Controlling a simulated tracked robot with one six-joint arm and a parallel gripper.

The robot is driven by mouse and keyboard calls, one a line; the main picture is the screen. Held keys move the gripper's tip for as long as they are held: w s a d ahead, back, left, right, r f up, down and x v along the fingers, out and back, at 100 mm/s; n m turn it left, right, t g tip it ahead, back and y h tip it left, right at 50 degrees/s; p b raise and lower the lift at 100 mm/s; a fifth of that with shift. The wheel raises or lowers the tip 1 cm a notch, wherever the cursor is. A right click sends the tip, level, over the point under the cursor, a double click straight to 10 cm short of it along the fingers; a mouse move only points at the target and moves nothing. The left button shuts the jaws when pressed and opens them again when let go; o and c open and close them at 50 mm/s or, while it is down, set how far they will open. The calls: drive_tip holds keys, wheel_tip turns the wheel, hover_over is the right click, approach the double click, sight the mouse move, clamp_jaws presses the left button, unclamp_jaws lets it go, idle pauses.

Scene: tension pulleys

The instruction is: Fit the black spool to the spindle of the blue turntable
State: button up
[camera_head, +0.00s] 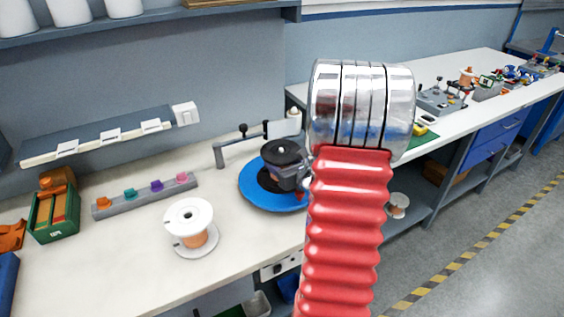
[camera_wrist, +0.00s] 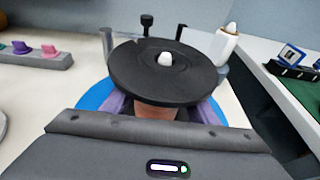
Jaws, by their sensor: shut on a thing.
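The blue turntable (camera_head: 256,198) lies on the white bench, and its blue rim also shows in the wrist view (camera_wrist: 96,94). The black spool (camera_head: 283,151) is upright over the turntable, with its top flange (camera_wrist: 135,72) nearly level. A white tip of the spindle (camera_wrist: 165,58) shows in the hole of the top flange, so the spool is around the spindle. My gripper (camera_head: 298,177) is shut on the spool's copper-coloured core (camera_wrist: 157,111), below the top flange. The spool's underside is hidden in the wrist view, and I cannot tell whether it touches the turntable.
A grey bracket arm (camera_head: 232,149) stands behind the turntable. A white spool with copper wire (camera_head: 190,227) stands to the left. A grey rail with coloured pieces (camera_head: 145,196) and a green box (camera_head: 54,215) are further left. The front bench area is clear.

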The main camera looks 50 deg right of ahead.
drive_tip(key=o, duration=1.7)
drive_tip(key=shift+f, duration=0.15)
drive_tip(key=shift+s, duration=0.1)
drive_tip(key=v, duration=1.3)
drive_tip(key=shift+s, duration=0.3)
drive_tip(key=shift+a, duration=0.1)
